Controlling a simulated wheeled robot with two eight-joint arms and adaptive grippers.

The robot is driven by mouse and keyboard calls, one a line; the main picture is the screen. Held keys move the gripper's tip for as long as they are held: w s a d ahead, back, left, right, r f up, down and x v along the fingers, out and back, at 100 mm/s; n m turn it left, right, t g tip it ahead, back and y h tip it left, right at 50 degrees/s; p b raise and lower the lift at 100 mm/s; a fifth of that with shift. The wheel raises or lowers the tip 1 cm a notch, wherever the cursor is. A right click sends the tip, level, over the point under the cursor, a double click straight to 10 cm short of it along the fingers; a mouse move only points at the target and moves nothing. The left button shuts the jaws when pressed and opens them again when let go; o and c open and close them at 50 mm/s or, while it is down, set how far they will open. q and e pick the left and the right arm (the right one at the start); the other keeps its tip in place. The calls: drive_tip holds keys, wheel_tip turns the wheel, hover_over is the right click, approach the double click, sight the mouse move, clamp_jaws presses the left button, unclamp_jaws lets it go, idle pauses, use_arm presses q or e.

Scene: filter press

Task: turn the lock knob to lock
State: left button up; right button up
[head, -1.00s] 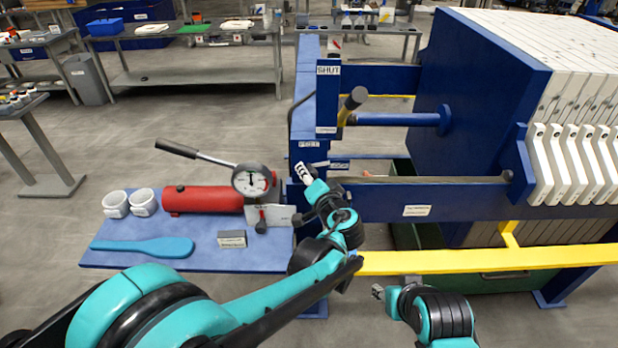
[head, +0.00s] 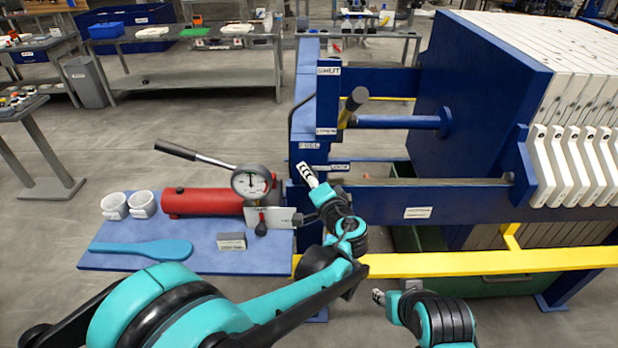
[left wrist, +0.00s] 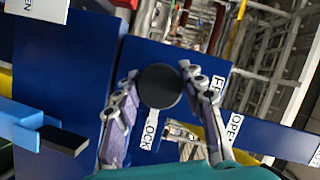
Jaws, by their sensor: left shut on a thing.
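The lock knob (left wrist: 160,86) shows in the left wrist view as a dark round cap against a blue panel. My left gripper (left wrist: 162,92) is shut on it, one finger on each side. A LOCK label (left wrist: 151,130) lies just below the knob and a FREE label (left wrist: 217,88) to its right. In the head view my left gripper (head: 306,172) is at the blue press frame, near the labels, and hides the knob. My right gripper (head: 378,297) is low, in front of the yellow rail, away from the knob.
A blue side shelf (head: 205,262) holds a red cylinder (head: 200,201) with a gauge (head: 252,183), white cups and a blue paddle (head: 140,249). A black-ended handle (head: 355,100) stands above my left gripper. A yellow rail (head: 480,261) crosses the front.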

use_arm(q)
drive_tip(key=o, duration=1.2)
drive_tip(key=v, duration=0.7)
drive_tip(key=shift+s+d, duration=0.15)
drive_tip(key=shift+s, duration=0.05)
